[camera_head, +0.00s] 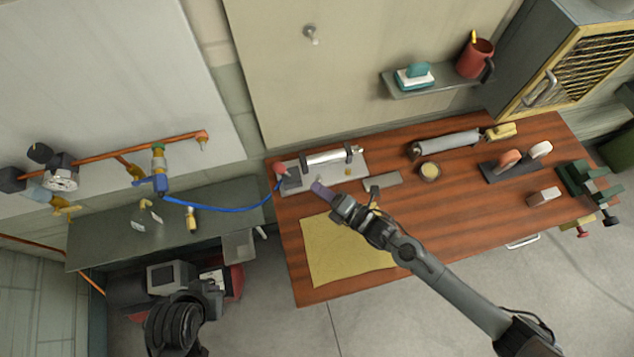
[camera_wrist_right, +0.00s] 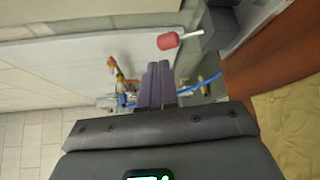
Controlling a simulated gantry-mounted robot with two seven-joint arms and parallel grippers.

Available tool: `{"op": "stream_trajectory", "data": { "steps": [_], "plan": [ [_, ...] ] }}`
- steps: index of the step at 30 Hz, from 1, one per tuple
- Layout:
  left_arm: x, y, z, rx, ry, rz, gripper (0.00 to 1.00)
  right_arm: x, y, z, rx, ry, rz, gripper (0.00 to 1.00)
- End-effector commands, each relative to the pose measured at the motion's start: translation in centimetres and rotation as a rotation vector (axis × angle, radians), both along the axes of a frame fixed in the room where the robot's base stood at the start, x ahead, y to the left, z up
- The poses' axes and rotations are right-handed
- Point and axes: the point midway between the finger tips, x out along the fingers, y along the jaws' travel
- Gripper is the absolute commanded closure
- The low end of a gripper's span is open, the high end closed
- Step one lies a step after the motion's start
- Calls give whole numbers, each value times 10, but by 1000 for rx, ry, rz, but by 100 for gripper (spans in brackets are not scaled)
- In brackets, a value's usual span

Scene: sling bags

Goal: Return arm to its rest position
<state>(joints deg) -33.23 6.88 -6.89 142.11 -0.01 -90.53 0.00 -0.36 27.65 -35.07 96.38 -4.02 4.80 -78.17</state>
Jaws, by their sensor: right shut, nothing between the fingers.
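My right gripper (camera_head: 318,187) is over the wooden workbench (camera_head: 470,205), near its left end, with its arm reaching in from the lower right. Its purple fingers are together and empty; they also show in the right wrist view (camera_wrist_right: 155,85). The fingertips are near the front edge of a light clamp plate (camera_head: 350,172); I cannot tell whether they touch anything. A red-tipped fitting (camera_head: 281,169) on a grey block is at the plate's left end. It shows in the wrist view as a red knob (camera_wrist_right: 168,41), apart from the fingers.
A yellow cloth (camera_head: 335,260) lies under my right arm. A blue hose (camera_head: 215,208) runs from the wall valve (camera_head: 159,170) to the plate. Right of the gripper are a grey roller (camera_head: 445,143), a round tin (camera_head: 429,171) and a green vise (camera_head: 585,180). A shelf (camera_head: 430,82) hangs above.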

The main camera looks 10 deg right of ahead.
Motion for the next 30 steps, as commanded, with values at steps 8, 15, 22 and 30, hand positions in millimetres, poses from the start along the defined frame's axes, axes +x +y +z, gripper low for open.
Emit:
{"op": "stream_trajectory", "data": {
  "steps": [8, 15, 22, 30],
  "plan": [
    [0, 0, 1, 0, 0, 0, 100, -2, -1, 1, 0, 0, 1, 100],
    [0, 0, 1, 0, 0, 0, 100, -2, -1, 1, 0, 0, 1, 100],
    [0, 0, 1, 0, 0, 1, 100, -24, 4, -21, 15, 53, -2, 100],
    [0, 0, 2, 0, 1, 0, 100, -68, 10, -5, 177, 182, -145, 100]
  ]
}}
